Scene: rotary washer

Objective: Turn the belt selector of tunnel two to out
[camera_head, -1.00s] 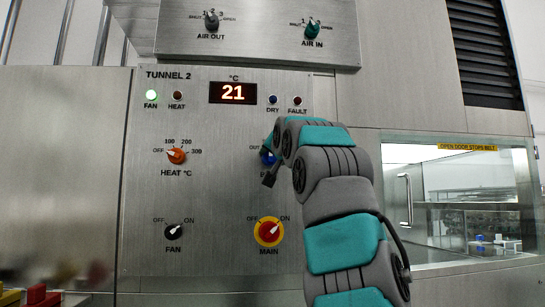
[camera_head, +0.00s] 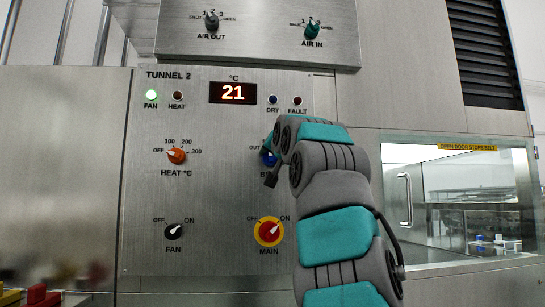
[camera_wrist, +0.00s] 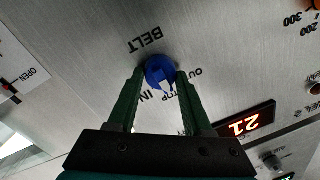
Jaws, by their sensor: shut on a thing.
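The belt selector is a round blue knob (camera_wrist: 160,72) on the steel Tunnel 2 panel, under the word BELT in the tilted wrist view. Its white pointer faces about the STOP label, between OUT and IN. My gripper (camera_wrist: 161,76) is shut on the knob, one green finger on each side.
On the same panel are the orange heat knob (camera_head: 176,156), the black fan knob (camera_head: 174,231) and the red-and-yellow main knob (camera_head: 269,231). The display (camera_head: 233,93) reads 21, and the green fan lamp (camera_head: 151,95) is lit. A glass door (camera_head: 405,200) is at right.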

